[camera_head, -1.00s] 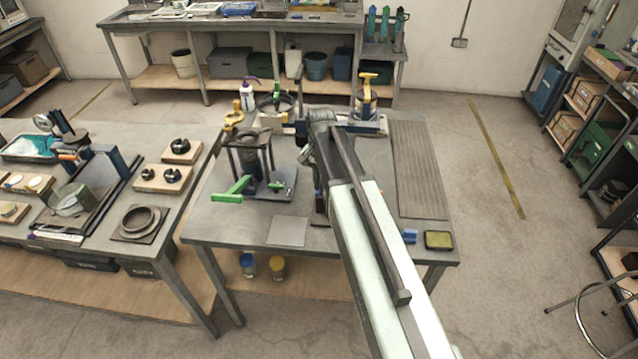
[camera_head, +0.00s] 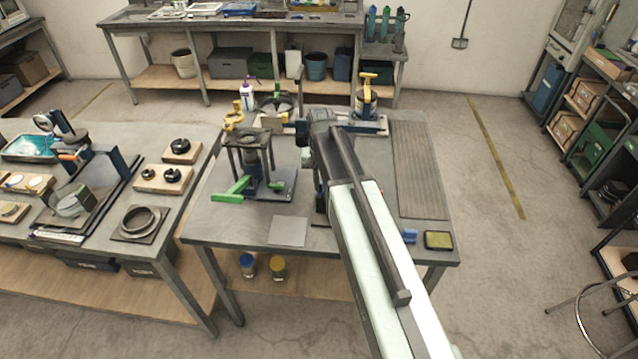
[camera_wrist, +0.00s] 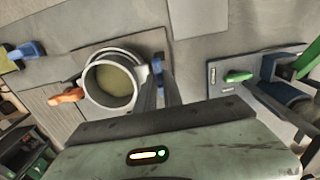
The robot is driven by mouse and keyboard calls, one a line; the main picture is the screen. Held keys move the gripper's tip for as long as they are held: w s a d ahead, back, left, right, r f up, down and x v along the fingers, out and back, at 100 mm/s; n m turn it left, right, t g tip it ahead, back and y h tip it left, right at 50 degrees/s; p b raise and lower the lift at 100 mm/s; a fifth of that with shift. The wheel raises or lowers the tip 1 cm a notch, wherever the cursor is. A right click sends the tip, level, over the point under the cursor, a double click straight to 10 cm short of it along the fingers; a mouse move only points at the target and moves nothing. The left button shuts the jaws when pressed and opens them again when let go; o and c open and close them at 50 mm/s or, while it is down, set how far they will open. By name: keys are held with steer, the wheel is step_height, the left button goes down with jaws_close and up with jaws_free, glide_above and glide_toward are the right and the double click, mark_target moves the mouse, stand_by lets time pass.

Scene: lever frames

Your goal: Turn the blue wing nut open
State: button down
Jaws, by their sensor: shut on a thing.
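In the wrist view, a grey ring clamp (camera_wrist: 92,97) sits around a round, cup-like part (camera_wrist: 114,84) on a plate. The blue wing nut (camera_wrist: 157,65) is at the clamp's right side. My gripper (camera_wrist: 159,78) has its two dark fingers closed in on the blue wing nut, one on each side, hiding part of it. An orange wing nut (camera_wrist: 68,96) is on the clamp's left side. In the head view my own arm hides the clamp and most of my gripper.
A stand with a green lever (camera_head: 231,189) is left of my arm; its base also shows a small green handle (camera_wrist: 240,76). A blue block (camera_head: 410,236) and a yellow-topped pad (camera_head: 438,240) lie at the front right. A ribbed mat (camera_head: 418,170) covers the table's right side.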

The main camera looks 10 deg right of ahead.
mark_target(320, 188)
steer(key=shift+w, duration=0.15)
steer(key=c, duration=1.5)
jaws_free()
step_height(320, 188, up, 8)
steer(key=p, duration=0.7)
steer(key=shift+f+p, duration=0.1)
steer(key=shift+p, duration=0.3)
